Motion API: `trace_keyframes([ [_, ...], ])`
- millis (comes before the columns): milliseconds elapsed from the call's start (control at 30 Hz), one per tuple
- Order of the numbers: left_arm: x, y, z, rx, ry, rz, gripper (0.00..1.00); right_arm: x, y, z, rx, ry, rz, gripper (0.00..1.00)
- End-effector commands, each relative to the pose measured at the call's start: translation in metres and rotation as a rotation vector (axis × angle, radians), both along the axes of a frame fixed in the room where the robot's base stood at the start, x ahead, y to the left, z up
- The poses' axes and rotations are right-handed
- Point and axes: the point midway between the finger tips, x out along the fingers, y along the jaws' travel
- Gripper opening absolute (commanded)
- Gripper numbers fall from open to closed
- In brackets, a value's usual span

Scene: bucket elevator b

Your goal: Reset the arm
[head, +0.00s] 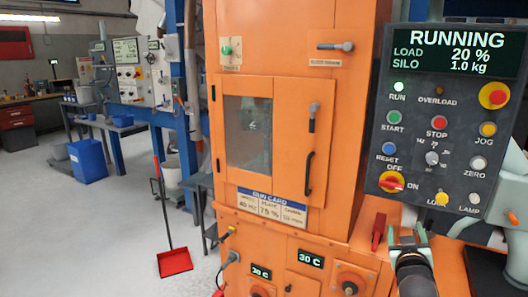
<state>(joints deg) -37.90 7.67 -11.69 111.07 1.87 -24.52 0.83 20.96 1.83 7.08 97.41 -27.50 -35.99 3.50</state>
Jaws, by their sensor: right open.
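My right gripper (408,234) is at the lower right, below the control panel (447,125), with its fingers apart. I see nothing between the fingers. The panel's display (457,52) reads RUNNING, load 20 %, silo 1.0 kg, and the RUN lamp is lit. A red lever (378,231) is just left of the gripper. My left gripper is out of view.
The orange elevator housing (232,180) fills the middle, with a windowed door (290,150) and black handle (309,172). A red long-handled dustpan (175,262) stands on the floor at left. A blue bin (88,162) is farther back. The left floor is mostly clear.

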Motion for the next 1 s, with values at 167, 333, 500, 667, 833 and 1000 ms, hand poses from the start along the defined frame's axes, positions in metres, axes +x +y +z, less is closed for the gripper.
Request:
trace_keyframes([
  [167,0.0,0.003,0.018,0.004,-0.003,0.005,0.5,-0.052,0.048,-0.098,0.045,0.166,0.147,0.7],
  [333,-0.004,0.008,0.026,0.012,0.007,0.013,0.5,-0.126,0.096,-0.178,0.133,0.316,0.274,0.7],
  [500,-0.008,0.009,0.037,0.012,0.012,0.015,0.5,-0.219,0.142,-0.236,0.257,0.464,0.376,0.7],
  [667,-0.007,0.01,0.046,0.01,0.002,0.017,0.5,-0.294,0.174,-0.263,0.367,0.569,0.431,0.7],
  [833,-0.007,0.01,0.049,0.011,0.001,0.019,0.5,-0.333,0.19,-0.272,0.432,0.619,0.453,0.7],
  [1000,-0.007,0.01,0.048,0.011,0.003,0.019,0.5,-0.339,0.193,-0.274,0.442,0.627,0.455,0.7],
])
